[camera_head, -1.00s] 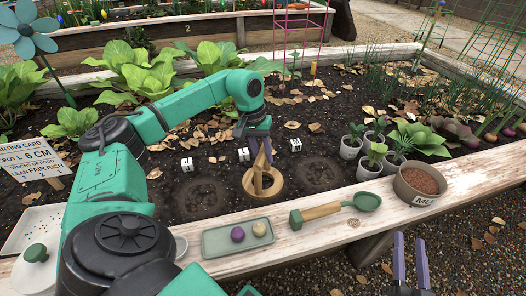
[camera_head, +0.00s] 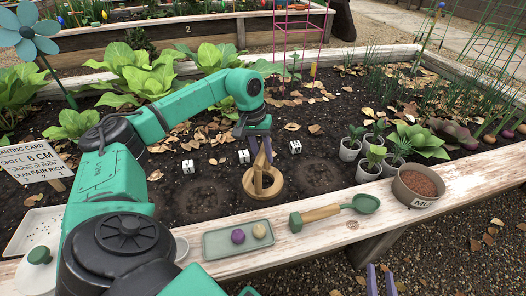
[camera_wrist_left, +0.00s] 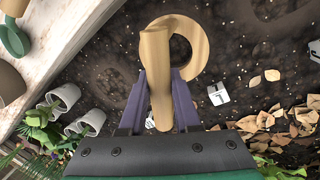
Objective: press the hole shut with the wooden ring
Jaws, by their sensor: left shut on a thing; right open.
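The wooden ring (camera_head: 263,195) has an upright wooden handle and is at the soil in the near bed, between two round dark patches. In the left wrist view the ring (camera_wrist_left: 193,27) shows beyond its handle. My left gripper (camera_head: 262,152) is shut on the handle from above; its purple fingers (camera_wrist_left: 158,100) lie on both sides of it. Dark soil shows inside the ring; I cannot make out the hole itself, nor whether the ring presses on the soil. My right gripper (camera_head: 380,281) is open and empty at the bottom edge, before the bed.
Dark soil patches lie left (camera_head: 203,200) and right (camera_head: 317,174) of the ring. Small white markers (camera_head: 243,156) stand behind. Potted seedlings (camera_head: 368,168) stand right.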

